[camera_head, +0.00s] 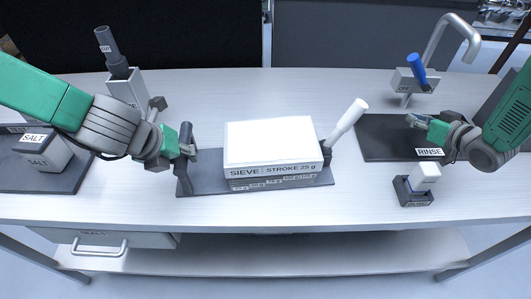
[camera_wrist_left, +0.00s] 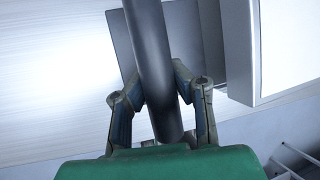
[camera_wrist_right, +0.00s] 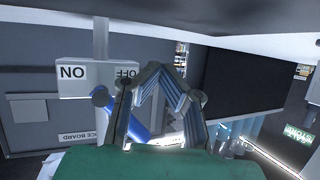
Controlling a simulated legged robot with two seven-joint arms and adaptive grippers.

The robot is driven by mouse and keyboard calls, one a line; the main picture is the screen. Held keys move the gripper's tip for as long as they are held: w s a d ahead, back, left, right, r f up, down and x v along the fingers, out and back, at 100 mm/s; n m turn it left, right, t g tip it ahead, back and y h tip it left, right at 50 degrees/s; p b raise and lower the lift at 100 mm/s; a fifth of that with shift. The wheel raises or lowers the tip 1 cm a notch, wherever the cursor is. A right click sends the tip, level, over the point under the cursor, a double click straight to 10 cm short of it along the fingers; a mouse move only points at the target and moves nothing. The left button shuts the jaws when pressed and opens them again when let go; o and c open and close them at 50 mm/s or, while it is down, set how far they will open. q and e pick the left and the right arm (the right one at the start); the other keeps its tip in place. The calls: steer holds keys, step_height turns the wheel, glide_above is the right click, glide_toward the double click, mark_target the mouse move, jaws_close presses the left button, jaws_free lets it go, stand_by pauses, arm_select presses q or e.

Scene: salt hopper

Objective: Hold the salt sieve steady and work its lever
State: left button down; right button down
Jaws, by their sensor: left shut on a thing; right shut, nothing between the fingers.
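The salt sieve (camera_head: 272,147) is a white box labelled "SIEVE STROKE 25 g" on a dark base plate (camera_head: 208,167) mid-table. A dark upright handle (camera_head: 186,133) stands at its left end. A white-tipped lever (camera_head: 347,119) leans up and right from its right end. My left gripper (camera_head: 188,150) is shut on the dark handle, which also shows between the fingers in the left wrist view (camera_wrist_left: 155,60). My right gripper (camera_head: 413,120) is shut and empty, above the dark rinse mat at the right, apart from the lever. Its closed fingers show in the right wrist view (camera_wrist_right: 165,88).
At the right are the rinse mat (camera_head: 375,138), a tap (camera_head: 455,30) with a blue-handled switch box (camera_head: 415,78) and a small white block on a dark base (camera_head: 424,178). At the left, a salt block (camera_head: 45,152) sits on a dark mat. A grey dispenser (camera_head: 125,85) stands behind my left arm.

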steer(key=a+n+y, duration=0.1)
steer(key=a, duration=0.1)
steer(key=a+r+n+y, duration=0.1)
steer(key=a+y, duration=0.1)
steer(key=w+a+r+n+g+y, duration=0.1)
steer(key=a+n+y, duration=0.1)
steer(key=shift+r, duration=0.25)
steer(key=s+a+r+n+g+y, duration=0.5)
steer(key=s+a+n+g, duration=0.4)
steer(key=a+n+g, duration=0.2)
steer(key=shift+a+r+n+g+y, duration=0.15)
steer(key=shift+n+g+y, duration=0.45)
steer(key=shift+g+y, duration=0.35)
steer(key=shift+a, duration=0.1)
